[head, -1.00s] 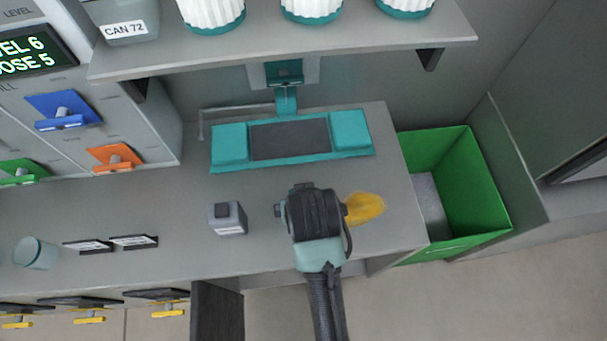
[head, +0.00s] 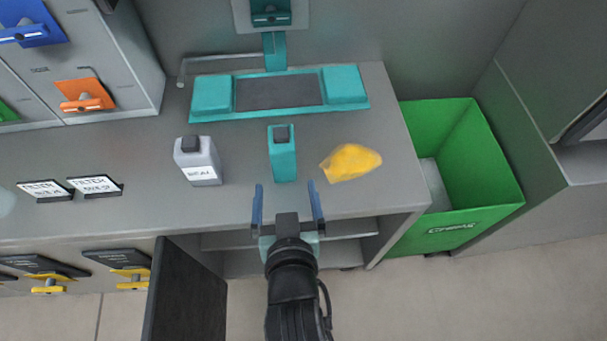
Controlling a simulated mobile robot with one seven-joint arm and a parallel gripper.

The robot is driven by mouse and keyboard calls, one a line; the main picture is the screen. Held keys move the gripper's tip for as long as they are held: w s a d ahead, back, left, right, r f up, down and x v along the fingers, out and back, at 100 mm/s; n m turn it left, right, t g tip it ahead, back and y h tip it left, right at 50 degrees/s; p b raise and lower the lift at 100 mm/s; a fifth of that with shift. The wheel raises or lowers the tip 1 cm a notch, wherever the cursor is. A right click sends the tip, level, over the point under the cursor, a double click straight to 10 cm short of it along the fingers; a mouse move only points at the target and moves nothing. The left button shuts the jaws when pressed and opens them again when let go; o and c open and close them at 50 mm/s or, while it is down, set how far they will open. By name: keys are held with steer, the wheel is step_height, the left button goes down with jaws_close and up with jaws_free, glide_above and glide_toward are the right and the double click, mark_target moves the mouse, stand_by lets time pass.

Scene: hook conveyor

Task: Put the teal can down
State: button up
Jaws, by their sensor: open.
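The teal can (head: 283,160) stands upright on the grey counter (head: 250,205), between a grey can and a yellow cloth-like item. It has a dark cap on top. My gripper (head: 287,190) is open, with its two blue fingers spread apart at the counter's front edge. The fingers point towards the teal can, and nothing is held between them. The can stands just beyond the fingertips, apart from them.
A labelled grey can (head: 198,162) stands left of the teal can. A yellow crumpled item (head: 350,162) lies to its right. A teal device with a dark pad (head: 278,93) is behind. A green bin (head: 515,190) stands at right. A dark open door (head: 185,300) hangs below the counter.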

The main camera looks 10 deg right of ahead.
mark_target(283, 163)
steer(key=x, duration=0.7)
steer(key=shift+w, duration=0.15)
steer(key=shift+x, duration=2.95)
jaws_close()
steer(key=shift+r, duration=0.1)
